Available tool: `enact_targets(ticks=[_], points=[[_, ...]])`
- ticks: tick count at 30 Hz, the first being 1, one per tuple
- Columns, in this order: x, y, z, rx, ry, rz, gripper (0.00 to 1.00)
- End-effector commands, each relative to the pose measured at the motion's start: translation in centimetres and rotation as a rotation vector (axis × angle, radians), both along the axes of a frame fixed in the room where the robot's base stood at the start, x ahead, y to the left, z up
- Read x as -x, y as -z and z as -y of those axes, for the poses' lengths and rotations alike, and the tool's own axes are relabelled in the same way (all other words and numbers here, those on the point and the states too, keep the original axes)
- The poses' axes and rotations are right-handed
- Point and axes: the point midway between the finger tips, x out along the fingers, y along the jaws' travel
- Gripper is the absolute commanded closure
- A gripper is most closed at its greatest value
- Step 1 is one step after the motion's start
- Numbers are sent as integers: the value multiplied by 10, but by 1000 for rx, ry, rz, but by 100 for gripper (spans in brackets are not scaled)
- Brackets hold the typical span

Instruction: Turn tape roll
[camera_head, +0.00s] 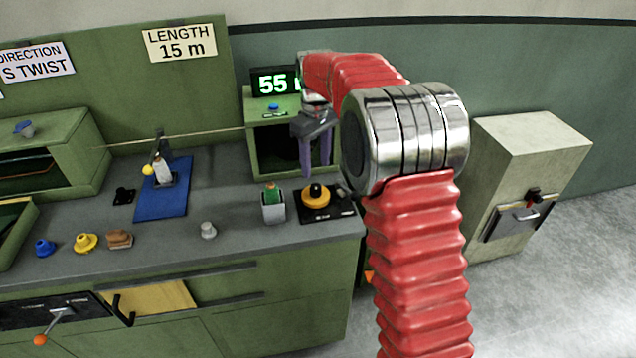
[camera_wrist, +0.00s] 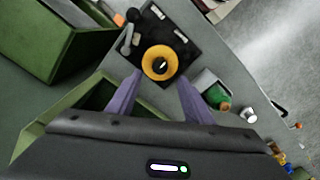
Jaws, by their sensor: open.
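An orange-yellow tape roll (camera_head: 316,197) sits around a black hub on a black plate (camera_head: 337,212) near the right front corner of the bench. In the wrist view the roll (camera_wrist: 161,63) lies beyond and between the fingertips, with its plate (camera_wrist: 183,45) under it. My gripper (camera_head: 317,172) hangs above the bench, pointing down, close to the roll. Its two purple fingers are open with nothing between them, and they also show in the wrist view (camera_wrist: 158,84). I cannot tell the exact height above the roll.
A grey holder (camera_head: 273,211) with a green item stands just left of the plate. A green box (camera_head: 253,150) with a display reading 55 (camera_head: 275,82) is behind. A blue mat (camera_head: 163,200) and several small knobs lie further left. The bench between is mostly clear.

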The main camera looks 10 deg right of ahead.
Motion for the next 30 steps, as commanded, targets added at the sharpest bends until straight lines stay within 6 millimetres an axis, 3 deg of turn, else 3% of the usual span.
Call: enact_targets(ticks=[9, 15, 26, 30], points=[[1, 50, 0, 0, 1, -4, 54], [0, 72, 1, 0, 1, -1, 54], [0, 77, 1, 0, 1, 0, 54], [0, 77, 1, 0, 1, 0, 61]])
